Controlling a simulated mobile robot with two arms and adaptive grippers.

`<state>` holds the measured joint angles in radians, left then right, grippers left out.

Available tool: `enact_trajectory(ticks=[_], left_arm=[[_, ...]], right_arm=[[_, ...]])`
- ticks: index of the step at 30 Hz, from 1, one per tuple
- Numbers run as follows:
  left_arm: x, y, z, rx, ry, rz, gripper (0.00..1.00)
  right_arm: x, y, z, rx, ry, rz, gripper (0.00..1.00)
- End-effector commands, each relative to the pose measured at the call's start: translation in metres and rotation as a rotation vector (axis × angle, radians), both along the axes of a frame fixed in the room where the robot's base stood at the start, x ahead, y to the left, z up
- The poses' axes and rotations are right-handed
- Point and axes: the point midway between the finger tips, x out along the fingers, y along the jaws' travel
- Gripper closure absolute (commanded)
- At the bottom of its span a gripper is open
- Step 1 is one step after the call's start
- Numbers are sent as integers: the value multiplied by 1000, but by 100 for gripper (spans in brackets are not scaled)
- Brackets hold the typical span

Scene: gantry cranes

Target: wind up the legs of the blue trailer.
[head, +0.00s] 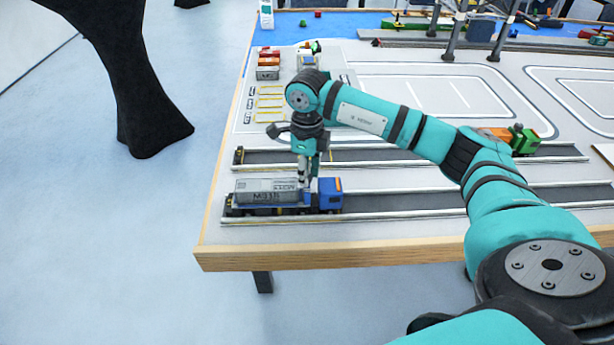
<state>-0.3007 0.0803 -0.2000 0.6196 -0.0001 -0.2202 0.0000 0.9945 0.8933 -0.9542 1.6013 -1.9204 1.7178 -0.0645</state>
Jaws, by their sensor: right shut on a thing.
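The blue trailer (262,210) stands in the near lane at the left front of the table. It carries a long grey container (268,190) with dark lettering, and a blue cab (330,195) stands at its right end. My right gripper (303,182) reaches straight down to the front part of the trailer, between container and cab. Its fingers are shut on a small part there, which is too small and too covered to make out. The trailer's legs are hidden or too small to see. My left gripper is not in view.
The table's wooden front edge (330,256) is close to the trailer. A second lane (390,158) runs behind, with a green and orange vehicle (523,140) at right. Small trucks (268,62) stand farther back. Grey crane legs (455,35) rise at the back. A black shape (130,80) stands left.

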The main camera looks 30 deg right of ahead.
Motion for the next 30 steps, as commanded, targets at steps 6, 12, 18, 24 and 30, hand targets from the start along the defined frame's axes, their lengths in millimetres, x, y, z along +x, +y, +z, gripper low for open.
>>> enact_trajectory(ticks=[6, 12, 18, 24, 30], left_arm=[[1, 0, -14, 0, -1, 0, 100], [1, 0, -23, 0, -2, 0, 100], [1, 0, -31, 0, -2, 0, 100], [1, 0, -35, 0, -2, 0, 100], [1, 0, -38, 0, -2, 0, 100]], right_arm=[[0, -1, -2, -1, -3, 203, 100], [0, 0, -2, -1, -3, 391, 100], [0, 0, -1, -3, -3, 556, 100], [0, 0, 0, -2, -4, 681, 100], [0, 0, 0, -2, -4, 757, 100]])
